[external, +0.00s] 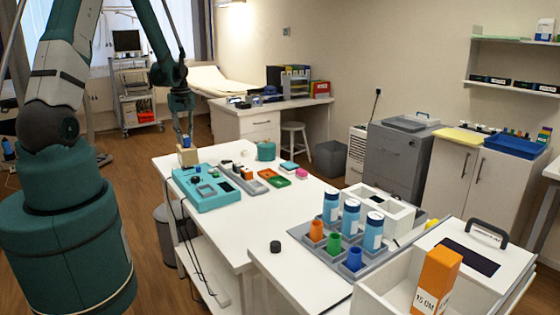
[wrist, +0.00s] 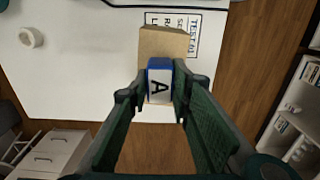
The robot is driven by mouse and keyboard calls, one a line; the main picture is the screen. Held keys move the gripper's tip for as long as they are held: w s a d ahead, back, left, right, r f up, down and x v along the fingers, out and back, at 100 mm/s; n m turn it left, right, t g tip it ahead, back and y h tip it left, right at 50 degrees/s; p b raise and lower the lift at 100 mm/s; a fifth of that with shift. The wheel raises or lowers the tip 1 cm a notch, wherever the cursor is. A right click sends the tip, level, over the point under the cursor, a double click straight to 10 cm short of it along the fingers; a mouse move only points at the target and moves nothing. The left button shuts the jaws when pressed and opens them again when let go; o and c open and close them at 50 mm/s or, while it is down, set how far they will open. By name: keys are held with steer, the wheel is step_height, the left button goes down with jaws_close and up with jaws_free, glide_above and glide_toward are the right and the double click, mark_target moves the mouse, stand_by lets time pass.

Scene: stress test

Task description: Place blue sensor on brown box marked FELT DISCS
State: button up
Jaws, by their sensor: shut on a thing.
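The blue sensor (wrist: 160,66), with a white face marked A, is between the fingers of my gripper (wrist: 158,92) in the wrist view. The gripper is shut on it. The brown box (wrist: 164,41) lies just beyond the sensor, which overlaps its near edge in the picture; I cannot tell whether they touch. No FELT DISCS marking is readable on it. In the external view my gripper (external: 185,135) points down just above the brown box (external: 188,157) at the white table's far left corner. The sensor is too small to make out clearly there.
A teal console (external: 208,186) stands close to the box on the table (external: 250,220). Small coloured trays (external: 278,179) lie to its right. A printed sheet (wrist: 188,22) lies beside the box. Blue bottles (external: 350,215) and cups stand in a grey rack at front right.

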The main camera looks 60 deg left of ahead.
mark_target(185, 136)
steer(key=shift+f, duration=0.1)
steer(key=o, duration=0.9)
steer(key=shift+r, duration=6.15)
